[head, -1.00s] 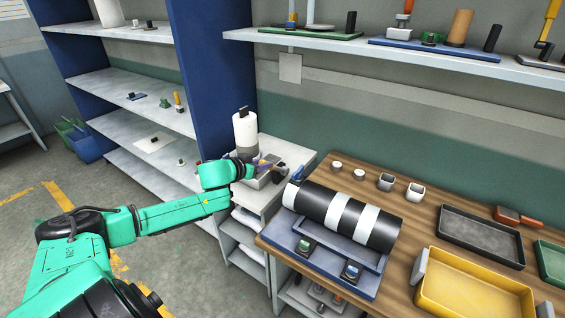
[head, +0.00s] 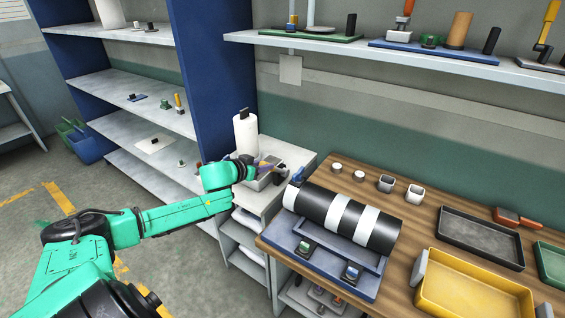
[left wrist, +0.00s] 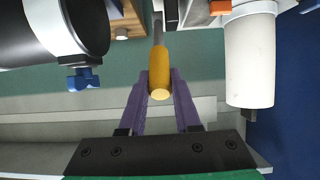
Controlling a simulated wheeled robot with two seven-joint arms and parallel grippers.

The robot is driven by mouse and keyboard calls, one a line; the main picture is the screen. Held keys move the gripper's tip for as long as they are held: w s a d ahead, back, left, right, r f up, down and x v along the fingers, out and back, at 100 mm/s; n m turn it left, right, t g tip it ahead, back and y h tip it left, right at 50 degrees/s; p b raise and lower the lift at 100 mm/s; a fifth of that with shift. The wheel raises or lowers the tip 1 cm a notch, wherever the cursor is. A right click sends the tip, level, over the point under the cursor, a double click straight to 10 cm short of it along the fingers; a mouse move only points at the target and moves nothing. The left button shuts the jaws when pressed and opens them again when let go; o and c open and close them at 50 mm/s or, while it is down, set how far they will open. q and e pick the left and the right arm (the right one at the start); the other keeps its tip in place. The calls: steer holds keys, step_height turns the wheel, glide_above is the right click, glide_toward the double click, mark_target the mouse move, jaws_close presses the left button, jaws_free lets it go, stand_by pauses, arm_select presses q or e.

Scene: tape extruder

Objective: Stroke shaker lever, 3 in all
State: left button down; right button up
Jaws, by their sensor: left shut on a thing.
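The shaker lever has a yellow-orange handle (left wrist: 160,68) on a thin grey rod and shows in the left wrist view. My left gripper (left wrist: 160,82) has purple fingers, one on each side of the handle, and is shut on it. In the head view the left gripper (head: 261,165) is at the small grey device (head: 266,182) on the grey bench, where the hand partly hides the lever. My right gripper is in neither view.
A white cylinder (head: 245,134) stands behind the device. To the right, a black-and-white banded roller (head: 343,215) sits on a blue base on the wooden table. A yellow tray (head: 470,290) and a dark tray (head: 480,238) lie farther right. Blue-sided shelves (head: 210,85) rise behind my left arm.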

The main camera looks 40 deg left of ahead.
arm_select(q)
steer(key=shift+w+r+p, duration=0.3)
steer(key=shift+w+r, duration=0.55)
steer(key=shift+r, duration=0.1)
steer(key=shift+w, duration=0.15)
steer(key=shift+w+a+r+p, duration=0.1)
steer(key=shift+w+r+p, duration=0.3)
steer(key=shift+r+p, duration=0.25)
steer(key=shift+w+r+p, duration=0.4)
steer(key=shift+w+p, duration=0.25)
steer(key=c, duration=1)
jaws_free()
steer(key=shift+w, duration=0.3)
steer(key=shift+c, duration=0.2)
steer(key=o, duration=0.5)
steer(key=shift+s+f, duration=0.1)
steer(key=shift+f, duration=0.15)
steer(key=shift+s, duration=0.15)
